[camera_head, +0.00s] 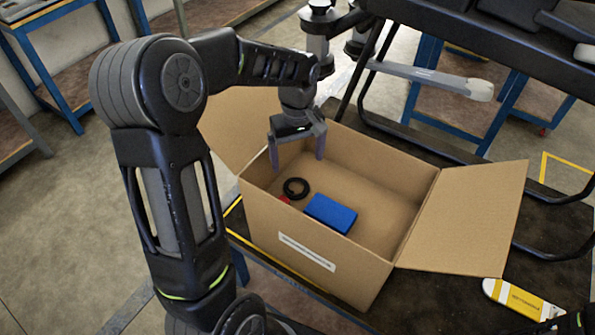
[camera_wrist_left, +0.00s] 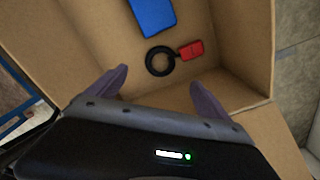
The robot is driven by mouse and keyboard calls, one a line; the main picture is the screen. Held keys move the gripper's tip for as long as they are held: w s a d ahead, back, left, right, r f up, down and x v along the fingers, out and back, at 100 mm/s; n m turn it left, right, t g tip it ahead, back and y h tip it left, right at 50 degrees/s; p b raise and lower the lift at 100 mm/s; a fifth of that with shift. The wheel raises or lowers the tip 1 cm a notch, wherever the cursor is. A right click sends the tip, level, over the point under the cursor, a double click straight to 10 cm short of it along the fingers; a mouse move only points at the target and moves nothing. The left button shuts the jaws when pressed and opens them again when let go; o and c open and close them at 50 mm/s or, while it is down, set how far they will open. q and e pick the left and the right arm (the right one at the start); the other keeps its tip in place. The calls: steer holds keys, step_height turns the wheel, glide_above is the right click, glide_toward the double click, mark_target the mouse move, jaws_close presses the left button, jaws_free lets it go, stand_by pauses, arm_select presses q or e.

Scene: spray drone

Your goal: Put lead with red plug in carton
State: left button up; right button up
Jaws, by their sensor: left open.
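The lead (camera_head: 296,188), a black coil with a red plug (camera_head: 285,199), lies on the floor of the open carton (camera_head: 315,244), near its left side. In the left wrist view the coil (camera_wrist_left: 149,63) and the red plug (camera_wrist_left: 191,50) show in full, beyond the fingertips. My left gripper (camera_head: 297,160) is open and empty, pointing down over the carton's left part, above and apart from the lead. It also shows in the left wrist view (camera_wrist_left: 160,80). My right gripper cannot be made out.
A blue box (camera_head: 331,213) lies in the carton beside the lead. The carton's flaps stand out to both sides. It stands on a dark table (camera_head: 440,297) with a yellow-and-white object (camera_head: 522,301) at right. A drone-like black frame rises behind the carton.

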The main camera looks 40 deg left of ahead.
arm_select(q)
steer(key=shift+r, duration=1.05)
steer(key=shift+c, duration=0.3)
